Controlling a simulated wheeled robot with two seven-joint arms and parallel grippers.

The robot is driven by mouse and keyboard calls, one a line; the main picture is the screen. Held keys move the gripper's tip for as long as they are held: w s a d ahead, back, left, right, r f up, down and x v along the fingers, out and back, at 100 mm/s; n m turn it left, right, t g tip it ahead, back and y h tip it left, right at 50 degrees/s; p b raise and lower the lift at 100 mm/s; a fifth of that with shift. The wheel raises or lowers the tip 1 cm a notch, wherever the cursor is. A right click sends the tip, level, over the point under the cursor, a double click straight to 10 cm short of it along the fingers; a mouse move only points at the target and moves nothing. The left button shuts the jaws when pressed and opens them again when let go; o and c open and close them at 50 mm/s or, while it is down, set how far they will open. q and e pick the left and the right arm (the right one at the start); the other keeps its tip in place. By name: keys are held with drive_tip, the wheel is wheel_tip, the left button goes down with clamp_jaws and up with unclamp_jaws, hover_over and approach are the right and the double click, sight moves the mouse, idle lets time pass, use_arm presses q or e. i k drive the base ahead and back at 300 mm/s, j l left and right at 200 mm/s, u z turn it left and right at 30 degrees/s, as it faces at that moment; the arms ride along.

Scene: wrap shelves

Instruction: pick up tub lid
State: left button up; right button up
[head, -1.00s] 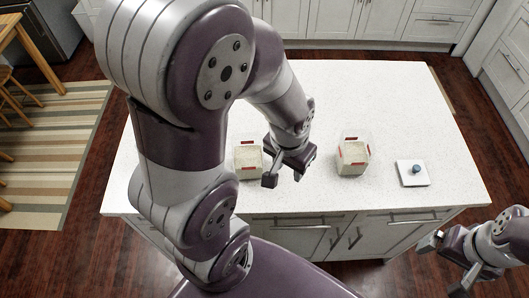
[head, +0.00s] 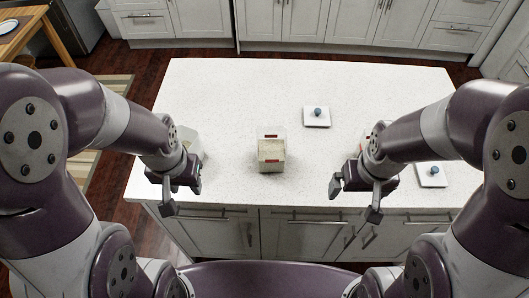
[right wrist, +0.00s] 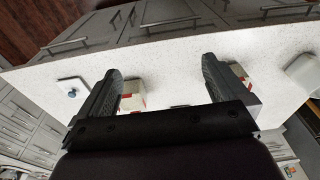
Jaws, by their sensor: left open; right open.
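Two square white lids with blue-grey knobs lie on the counter in the head view. One lid (head: 316,123) is behind and right of the middle tub, and the other (head: 432,180) is at the right, partly beside my right forearm. A lid (right wrist: 66,83) also shows at the left of the right wrist view. My left gripper (head: 182,194) is open and empty near the counter's front edge. My right gripper (head: 355,198) is open and empty over the front edge, left of the right lid and apart from it. Its fingers (right wrist: 160,68) are spread in the right wrist view.
A clear-walled tub (head: 271,153) with pale contents and red marks stands mid-counter. Other tubs are partly hidden behind both grippers. Two tubs (right wrist: 133,88) (right wrist: 237,72) show beyond my right fingers. The counter (head: 240,85) is clear at the back. Cabinets line its front.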

sight(431, 174)
drive_tip(key=l+u, duration=0.2)
drive_tip(key=l, duration=0.7)
drive_tip(key=l+u, duration=0.25)
drive_tip(key=l, duration=0.65)
drive_tip(key=k, duration=0.05)
